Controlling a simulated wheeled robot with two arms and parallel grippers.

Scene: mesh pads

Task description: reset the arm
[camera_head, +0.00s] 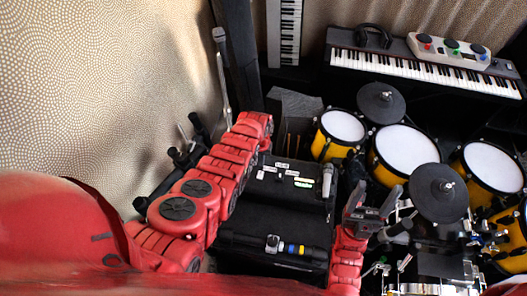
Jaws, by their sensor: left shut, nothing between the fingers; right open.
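My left arm (205,193), red and jointed, reaches from the lower left up to the middle of the head view. Its far end (258,122) is beside the black cases, and I cannot make out the gripper there. My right gripper (374,204) is dark grey on a red wrist at the lower centre. It is open, between the black cases and the drum kit, with nothing seen in it.
Black cases (265,215) lie between my arms; a microphone (327,180) is on the upper one. Drums (404,148) and cymbals (438,192) crowd the right. A keyboard (430,72) with headphones (374,34) stands behind. A thin stand (224,85) rises near my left arm.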

